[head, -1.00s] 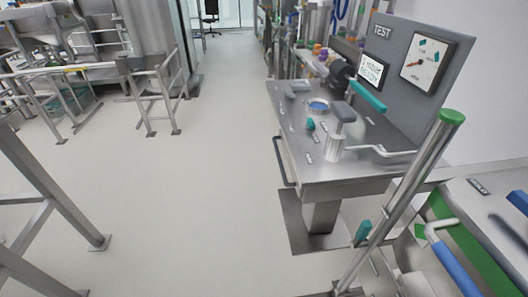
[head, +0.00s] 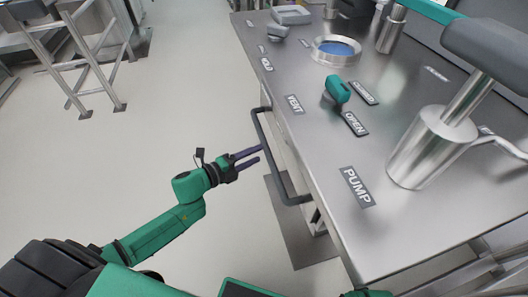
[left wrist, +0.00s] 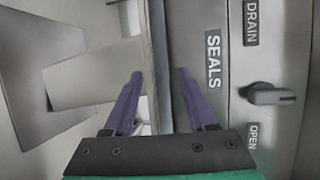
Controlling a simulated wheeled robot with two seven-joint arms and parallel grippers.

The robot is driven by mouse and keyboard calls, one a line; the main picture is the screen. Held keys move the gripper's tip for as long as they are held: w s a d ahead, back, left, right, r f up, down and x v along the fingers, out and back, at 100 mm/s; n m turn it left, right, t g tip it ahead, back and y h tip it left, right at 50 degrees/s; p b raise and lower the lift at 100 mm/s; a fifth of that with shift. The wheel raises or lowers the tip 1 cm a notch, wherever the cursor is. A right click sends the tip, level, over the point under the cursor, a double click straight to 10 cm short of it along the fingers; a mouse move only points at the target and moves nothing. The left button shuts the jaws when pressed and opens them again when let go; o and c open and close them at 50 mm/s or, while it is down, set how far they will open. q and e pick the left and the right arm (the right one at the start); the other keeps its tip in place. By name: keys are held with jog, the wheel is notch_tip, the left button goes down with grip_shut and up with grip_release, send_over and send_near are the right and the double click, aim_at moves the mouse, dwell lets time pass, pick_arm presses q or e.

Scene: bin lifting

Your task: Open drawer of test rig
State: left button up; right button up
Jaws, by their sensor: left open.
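The steel test rig (head: 330,140) fills the right of the head view. A dark bar handle (head: 284,178) stands out from its front side, below the top. My left gripper (head: 259,153) is open, its purple fingers close to the handle on the floor side. In the left wrist view my left gripper (left wrist: 160,75) is open, and a dark upright bar (left wrist: 160,35) shows between and beyond its fingers. I cannot tell if they touch it. A panel labelled SEALS (left wrist: 213,60) is just right of it. My right gripper is not in view.
On the rig top are a teal knob (head: 338,89), a round blue-centred port (head: 337,50) and a steel pump cylinder (head: 432,147). A small valve lever (left wrist: 270,95) shows in the left wrist view.

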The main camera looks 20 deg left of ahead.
aim_at(267, 150)
pick_arm(q)
jog(key=x, duration=0.5)
jog(key=shift+w+d+b, duration=0.1)
jog(key=shift+d+b, duration=0.05)
jog(key=shift+b, duration=0.15)
grip_shut()
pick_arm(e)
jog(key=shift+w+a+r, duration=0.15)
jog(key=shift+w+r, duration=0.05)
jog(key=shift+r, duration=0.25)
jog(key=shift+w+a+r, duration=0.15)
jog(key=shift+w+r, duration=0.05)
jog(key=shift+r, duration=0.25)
